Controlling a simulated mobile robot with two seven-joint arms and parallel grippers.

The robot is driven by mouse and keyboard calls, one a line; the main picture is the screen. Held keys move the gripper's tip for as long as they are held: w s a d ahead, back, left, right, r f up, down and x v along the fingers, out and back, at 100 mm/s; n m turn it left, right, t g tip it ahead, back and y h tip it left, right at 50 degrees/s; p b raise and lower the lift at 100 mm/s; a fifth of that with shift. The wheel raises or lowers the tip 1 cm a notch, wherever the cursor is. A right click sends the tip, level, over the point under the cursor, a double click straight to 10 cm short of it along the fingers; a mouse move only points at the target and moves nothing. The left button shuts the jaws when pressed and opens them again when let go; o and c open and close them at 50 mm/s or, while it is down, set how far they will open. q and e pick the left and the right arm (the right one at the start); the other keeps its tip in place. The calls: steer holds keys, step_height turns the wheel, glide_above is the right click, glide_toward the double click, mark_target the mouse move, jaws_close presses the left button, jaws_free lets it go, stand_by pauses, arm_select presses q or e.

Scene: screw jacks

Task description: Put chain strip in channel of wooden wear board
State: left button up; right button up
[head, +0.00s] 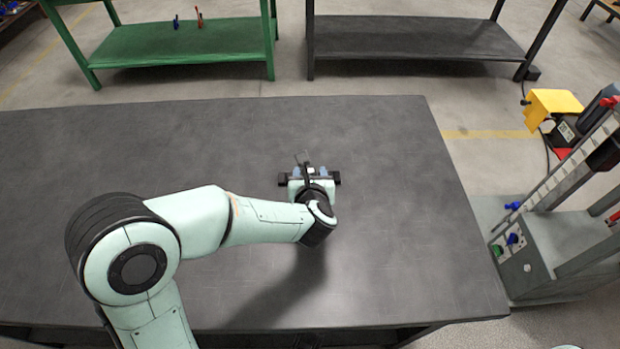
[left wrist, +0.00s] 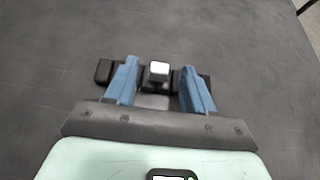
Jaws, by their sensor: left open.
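My left gripper (head: 310,171) is open above the middle of the dark table. Its two blue fingers also show in the left wrist view (left wrist: 159,70), spread apart. A short dark bar (head: 283,180) lies beneath or behind the fingers, its ends sticking out on both sides. In the left wrist view the dark bar (left wrist: 104,71) has a small pale metallic block (left wrist: 159,71) at its middle, between the fingers. I cannot tell whether the fingers touch it. I cannot make out a chain strip or a wooden wear board. My right gripper is not in view.
The dark tabletop (head: 400,250) is otherwise clear around my arm. A green shelf bench (head: 180,42) and a dark bench (head: 410,38) stand beyond it. At the right stands a grey machine (head: 560,245) with a yellow box (head: 553,103).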

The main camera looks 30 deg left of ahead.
arm_select(q)
steer(key=shift+w+a+f, duration=0.35)
steer(key=shift+w, duration=0.15)
jaws_close()
steer(key=shift+r, duration=0.1)
